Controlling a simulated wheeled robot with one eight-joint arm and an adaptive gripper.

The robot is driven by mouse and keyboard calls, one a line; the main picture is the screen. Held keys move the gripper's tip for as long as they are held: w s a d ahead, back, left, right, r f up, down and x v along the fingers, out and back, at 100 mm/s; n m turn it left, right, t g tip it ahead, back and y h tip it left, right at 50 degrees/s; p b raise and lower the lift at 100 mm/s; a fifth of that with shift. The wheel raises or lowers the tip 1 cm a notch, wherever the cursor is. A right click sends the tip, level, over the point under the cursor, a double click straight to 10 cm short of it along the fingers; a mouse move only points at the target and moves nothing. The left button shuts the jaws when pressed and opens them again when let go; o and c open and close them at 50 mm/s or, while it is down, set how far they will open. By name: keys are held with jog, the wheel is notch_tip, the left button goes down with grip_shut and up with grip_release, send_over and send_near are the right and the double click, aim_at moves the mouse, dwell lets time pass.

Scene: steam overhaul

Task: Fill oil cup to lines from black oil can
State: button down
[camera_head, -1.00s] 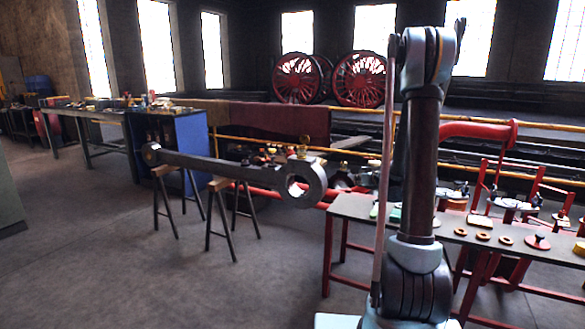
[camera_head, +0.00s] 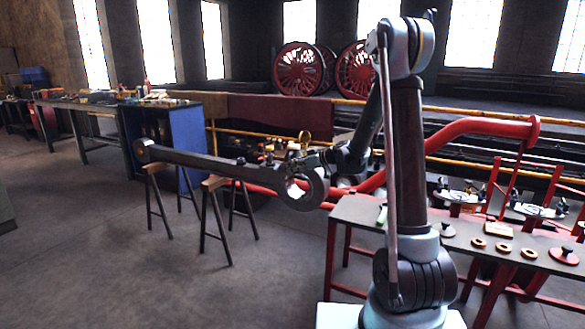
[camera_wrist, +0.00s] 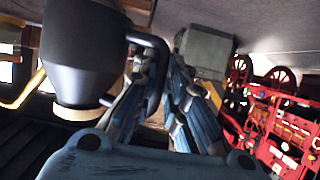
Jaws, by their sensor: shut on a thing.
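My gripper (camera_wrist: 160,95) is shut on the handle of a black can (camera_wrist: 85,50) in the wrist view. The can is a dark, rounded body with a pale band at one end, and it looks strongly tilted in that picture. In the head view my forearm reaches left and down toward the round end of a long steel rod (camera_head: 215,164). A small brass piece (camera_head: 305,137), perhaps the oil cup, shows above that end. The cup's lines and oil level are too small to tell. The can cannot be made out clearly in the head view.
The rod lies across dark trestles (camera_head: 215,184). A red-legged table (camera_head: 350,212) with rings and small parts stands at right. A blue cabinet (camera_head: 180,155) and a long bench (camera_head: 75,105) stand at left. The front floor is clear.

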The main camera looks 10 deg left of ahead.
jog(key=r, duration=0.1)
jog(key=r+m+g, duration=0.1)
jog(key=s+r, duration=0.1)
jog(key=shift+a+r+m, duration=0.1)
jog(key=shift+a+m, duration=0.15)
jog(key=shift+m, duration=0.05)
jog(key=shift+d, duration=0.1)
jog(key=shift+s+d+f+g, duration=0.2)
jog(key=shift+s+g, duration=0.1)
jog(key=shift+s, duration=0.1)
jog(key=shift+r, duration=0.1)
dwell(0.4)
jog(key=shift+r+m, duration=0.3)
jog(key=shift+r, duration=0.35)
jog(key=shift+r+g, duration=0.4)
jog(key=shift+r, duration=0.25)
